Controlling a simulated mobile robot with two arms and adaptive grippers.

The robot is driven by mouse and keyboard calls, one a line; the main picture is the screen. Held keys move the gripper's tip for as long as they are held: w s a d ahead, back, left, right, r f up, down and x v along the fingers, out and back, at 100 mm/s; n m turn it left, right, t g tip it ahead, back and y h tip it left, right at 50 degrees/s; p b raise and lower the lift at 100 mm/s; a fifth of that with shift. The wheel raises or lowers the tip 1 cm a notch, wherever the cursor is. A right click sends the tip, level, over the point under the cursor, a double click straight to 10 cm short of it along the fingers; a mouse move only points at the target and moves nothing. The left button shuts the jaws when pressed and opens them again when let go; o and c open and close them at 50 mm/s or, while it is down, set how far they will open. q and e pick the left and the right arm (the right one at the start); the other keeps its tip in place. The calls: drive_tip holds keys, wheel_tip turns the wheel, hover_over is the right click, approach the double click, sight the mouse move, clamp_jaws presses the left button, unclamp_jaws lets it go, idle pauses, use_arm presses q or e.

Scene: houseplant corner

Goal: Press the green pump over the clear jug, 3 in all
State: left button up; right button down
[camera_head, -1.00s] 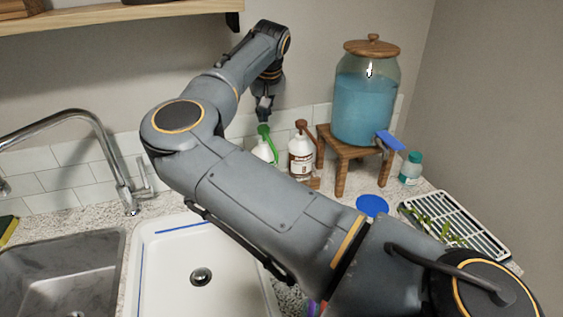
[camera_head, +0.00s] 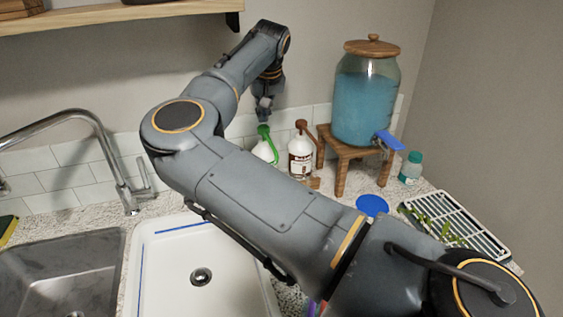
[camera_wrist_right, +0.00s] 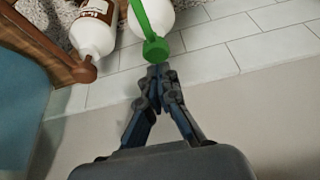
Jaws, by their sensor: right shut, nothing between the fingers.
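The green pump (camera_head: 264,131) tops a white bottle (camera_head: 265,151) at the back of the counter. My right gripper (camera_head: 264,113) is shut and empty just above the pump head. In the right wrist view, the shut fingertips (camera_wrist_right: 157,70) are right beside the green pump head (camera_wrist_right: 156,49); I cannot tell whether they touch. My right arm covers the lower part of the bottle and the counter in front of it. I cannot make out the clear jug in either view. My left gripper is not in view.
A brown-pump bottle (camera_head: 301,158) stands close to the right of the green one. A dispenser of blue liquid (camera_head: 364,105) sits on a wooden stand (camera_head: 341,158). A teal-capped bottle (camera_head: 411,168), a blue disc (camera_head: 371,205) and a rack (camera_head: 452,222) lie farther right. The faucet (camera_head: 105,140) is left.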

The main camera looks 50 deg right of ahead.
sight(263, 127)
drive_tip(key=shift+f, duration=0.2)
drive_tip(key=shift+a+f+b, duration=0.1)
drive_tip(key=shift+f+b, duration=1)
drive_tip(key=shift+f, duration=0.35)
drive_tip(key=shift+r, duration=0.2)
drive_tip(key=shift+r+p, duration=0.95)
drive_tip(key=shift+r, duration=0.35)
drive_tip(key=shift+f, duration=0.1)
